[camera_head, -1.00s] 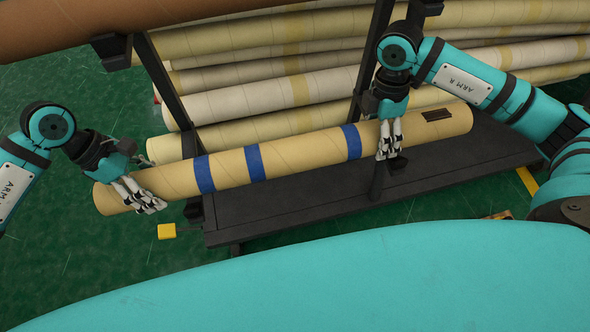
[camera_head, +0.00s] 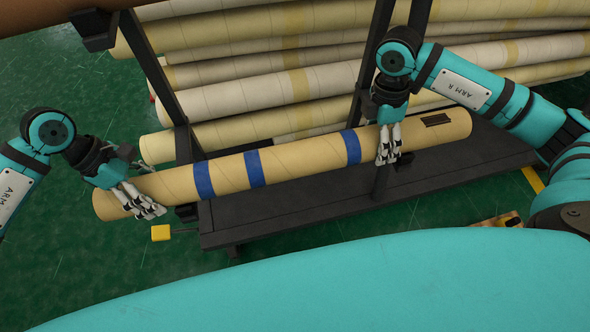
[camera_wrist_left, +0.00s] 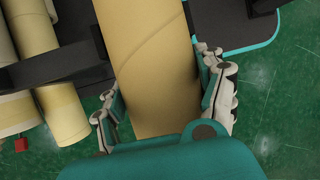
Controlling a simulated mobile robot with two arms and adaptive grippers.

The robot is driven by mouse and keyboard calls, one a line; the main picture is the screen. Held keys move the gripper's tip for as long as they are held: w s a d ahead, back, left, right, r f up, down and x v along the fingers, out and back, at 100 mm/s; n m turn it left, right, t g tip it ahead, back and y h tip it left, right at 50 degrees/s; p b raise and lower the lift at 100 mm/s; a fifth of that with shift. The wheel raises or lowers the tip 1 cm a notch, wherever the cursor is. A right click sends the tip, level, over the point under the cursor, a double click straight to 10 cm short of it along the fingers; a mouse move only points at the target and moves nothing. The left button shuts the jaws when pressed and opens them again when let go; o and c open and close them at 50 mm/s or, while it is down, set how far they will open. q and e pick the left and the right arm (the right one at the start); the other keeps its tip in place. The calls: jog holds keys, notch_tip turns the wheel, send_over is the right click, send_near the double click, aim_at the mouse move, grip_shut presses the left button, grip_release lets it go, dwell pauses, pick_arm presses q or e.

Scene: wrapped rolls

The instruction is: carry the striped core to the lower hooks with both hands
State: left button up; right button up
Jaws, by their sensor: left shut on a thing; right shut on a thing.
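The striped core (camera_head: 300,155) is a long tan tube with blue bands, lying slightly tilted across the head view, its right end higher in the picture. My left gripper (camera_head: 143,205) is shut on the core near its left end. In the left wrist view the core (camera_wrist_left: 155,65) runs between the fingers of my left gripper (camera_wrist_left: 165,108). My right gripper (camera_head: 388,150) is shut on the core right of the rightmost blue band. The core is in front of the dark rack posts (camera_head: 165,85). Which hooks are the lower ones I cannot tell.
Several pale rolls (camera_head: 330,85) are stacked behind the core on the rack. A dark shelf (camera_head: 300,205) lies below it. A brown roll (camera_head: 60,18) crosses the top left. A yellow block (camera_head: 161,232) sits on the green floor (camera_head: 60,260), which is open at the lower left.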

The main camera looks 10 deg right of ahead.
pick_arm(q)
jog(key=o, duration=1.8)
jog(key=shift+c, duration=0.2)
pick_arm(e)
jog(key=o, duration=1.7)
jog(key=shift+o, duration=0.2)
pick_arm(q)
jog(key=v, duration=1.1)
jog(key=shift+a+r, duration=0.1)
jog(key=shift+r, duration=0.35)
pick_arm(e)
jog(key=shift+r, duration=0.15)
notch_tip(320, 180, up, 10)
jog(key=shift+f, duration=0.15)
